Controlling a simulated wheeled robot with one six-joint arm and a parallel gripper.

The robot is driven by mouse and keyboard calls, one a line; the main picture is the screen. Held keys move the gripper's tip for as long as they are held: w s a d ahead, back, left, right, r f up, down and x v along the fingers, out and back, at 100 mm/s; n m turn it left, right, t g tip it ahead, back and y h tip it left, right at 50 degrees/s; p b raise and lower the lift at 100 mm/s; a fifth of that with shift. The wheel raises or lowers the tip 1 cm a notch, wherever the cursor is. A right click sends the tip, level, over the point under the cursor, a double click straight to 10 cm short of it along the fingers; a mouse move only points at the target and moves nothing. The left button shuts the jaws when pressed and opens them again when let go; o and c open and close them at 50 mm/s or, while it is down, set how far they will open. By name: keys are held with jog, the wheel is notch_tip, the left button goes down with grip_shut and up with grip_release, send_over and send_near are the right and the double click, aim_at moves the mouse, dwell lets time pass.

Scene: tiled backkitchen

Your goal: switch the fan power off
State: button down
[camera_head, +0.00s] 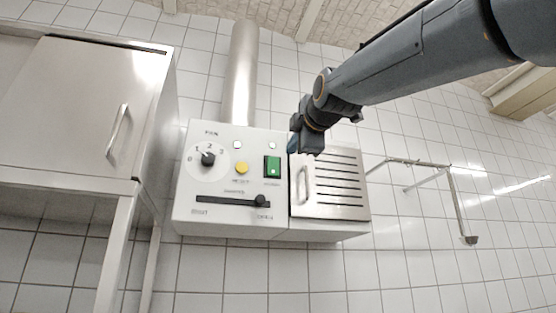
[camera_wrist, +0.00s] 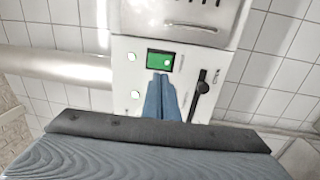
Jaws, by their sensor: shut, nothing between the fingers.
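The fan control box (camera_head: 226,219) hangs on the tiled wall. Its green power rocker switch (camera_head: 272,166) sits at the upper right of the panel and shows again in the wrist view (camera_wrist: 160,61). A dark fan knob (camera_head: 208,159) stands at the upper left, with a yellow reset button (camera_head: 242,168) between knob and switch. My gripper (camera_head: 303,147) is just right of the switch in the head view. In the wrist view its blue fingers (camera_wrist: 161,77) are shut and empty, tips by the switch's lower edge. I cannot tell whether they touch it.
A black damper slider (camera_head: 260,200) runs below the switch. Two small round lights (camera_head: 236,145) sit above the button and switch. A louvred cover with a handle (camera_head: 330,184) adjoins right, a duct (camera_head: 242,75) rises above. A cabinet (camera_head: 80,105) stands left, a wall rail (camera_head: 455,195) right.

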jog(key=shift+s+r, duration=0.3)
jog(key=shift+r, duration=0.35)
jog(key=p, duration=0.7)
send_near(275, 161)
jog(key=x, duration=0.4)
jog(key=shift+w+r, duration=0.15)
jog(key=shift+w, duration=0.15)
jog(key=shift+p+x, duration=0.6)
jog(key=shift+x, duration=0.3)
